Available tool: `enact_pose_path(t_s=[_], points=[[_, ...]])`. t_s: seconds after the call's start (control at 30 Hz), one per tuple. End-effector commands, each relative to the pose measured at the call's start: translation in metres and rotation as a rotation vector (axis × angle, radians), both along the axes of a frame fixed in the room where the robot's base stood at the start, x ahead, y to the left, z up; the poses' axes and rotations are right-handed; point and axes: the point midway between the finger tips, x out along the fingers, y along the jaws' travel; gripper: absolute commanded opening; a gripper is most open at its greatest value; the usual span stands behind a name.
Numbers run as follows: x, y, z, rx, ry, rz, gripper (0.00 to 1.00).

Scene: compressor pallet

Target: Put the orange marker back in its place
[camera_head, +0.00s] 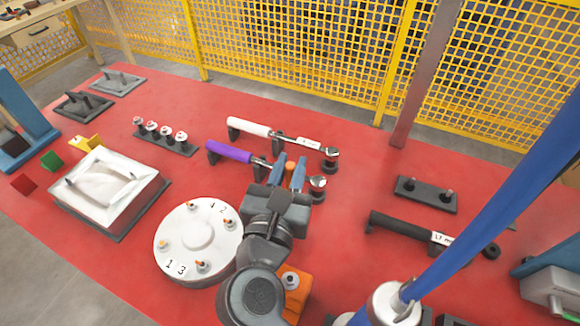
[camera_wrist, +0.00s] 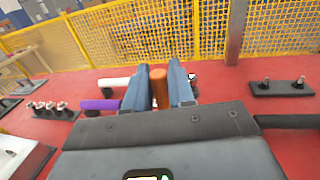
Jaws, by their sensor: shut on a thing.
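My gripper (camera_head: 290,162) has blue fingers and reaches over the red surface, near the purple-handled tool. It is shut on an orange cylinder, the orange marker (camera_head: 289,171), which stands between the fingers. In the wrist view the orange marker (camera_wrist: 159,88) shows upright between the two blue fingers (camera_wrist: 157,68). Its lower end is hidden behind the gripper body. An orange block (camera_head: 293,293) with a fitting on top is partly hidden beside my arm. I cannot tell which place belongs to the marker.
A round white plate (camera_head: 175,244) with numbered pegs lies left of my arm. White-handled (camera_head: 250,127) and purple-handled (camera_head: 230,152) tools rest on supports beyond it. A black tool (camera_head: 400,226) and a two-peg base (camera_head: 428,205) are at right. A white tray (camera_head: 92,208) is at left.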

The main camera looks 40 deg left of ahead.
Motion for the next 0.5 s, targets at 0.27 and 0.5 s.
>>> enact_pose_path(t_s=[0.27,0.5], points=[[0.0,0.0,-0.0002,0.0,0.0,0.0,0.01],[0.0,0.0,-0.0038,0.0,0.0,0.0,0.01]])
